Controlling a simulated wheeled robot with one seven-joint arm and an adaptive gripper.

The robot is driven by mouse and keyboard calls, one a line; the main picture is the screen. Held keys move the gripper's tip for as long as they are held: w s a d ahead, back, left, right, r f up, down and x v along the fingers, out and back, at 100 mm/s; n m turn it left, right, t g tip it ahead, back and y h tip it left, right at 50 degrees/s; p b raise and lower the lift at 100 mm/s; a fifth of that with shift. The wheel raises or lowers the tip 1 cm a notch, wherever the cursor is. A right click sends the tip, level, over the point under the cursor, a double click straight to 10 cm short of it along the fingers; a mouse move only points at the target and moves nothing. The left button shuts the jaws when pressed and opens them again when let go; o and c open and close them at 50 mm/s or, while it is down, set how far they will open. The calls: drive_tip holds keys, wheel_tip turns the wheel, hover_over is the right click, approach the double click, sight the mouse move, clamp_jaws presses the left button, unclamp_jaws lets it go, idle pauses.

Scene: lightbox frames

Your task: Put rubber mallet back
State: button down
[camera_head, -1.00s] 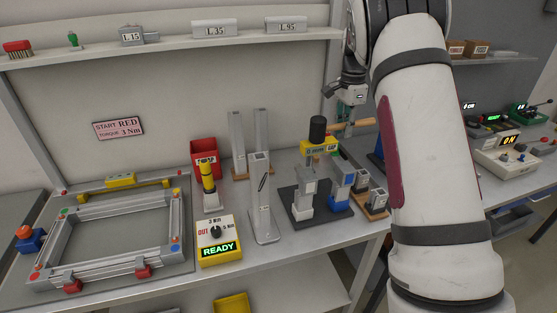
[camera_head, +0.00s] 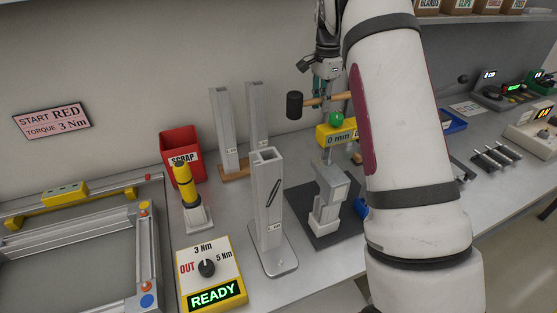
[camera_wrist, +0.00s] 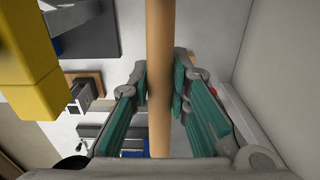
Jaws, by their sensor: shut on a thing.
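The rubber mallet has a black head (camera_head: 295,105) and a wooden handle (camera_head: 318,99). In the head view it lies roughly level in the air, head to the left, above and behind the yellow "0 mm" block (camera_head: 337,133). My gripper (camera_head: 324,88) holds it by the handle from above; part of the handle's right end is hidden behind my arm. In the wrist view the handle (camera_wrist: 160,60) runs top to bottom between the green finger pads of my gripper (camera_wrist: 160,82), which are closed against it. The mallet head is out of the wrist view.
A grey stand (camera_head: 328,205) on a dark plate is below the mallet. Tall grey posts (camera_head: 224,135), a red scrap bin (camera_head: 182,150), a yellow-handled tool (camera_head: 186,185) and a READY box (camera_head: 210,275) stand left. Dark metal parts (camera_head: 497,155) lie right. My arm hides the middle right.

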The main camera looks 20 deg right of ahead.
drive_tip(key=b, duration=0.8)
hover_over(308, 152)
wheel_tip(308, 152, down, 10)
wheel_tip(308, 152, down, 10)
drive_tip(key=shift+w+r, duration=0.1)
drive_tip(key=shift+r, duration=0.1)
drive_tip(key=c, duration=1.5)
unclamp_jaws()
drive_tip(key=shift+f, duration=0.15)
wheel_tip(308, 152, up, 12)
drive_tip(key=shift+a+r, duration=0.15)
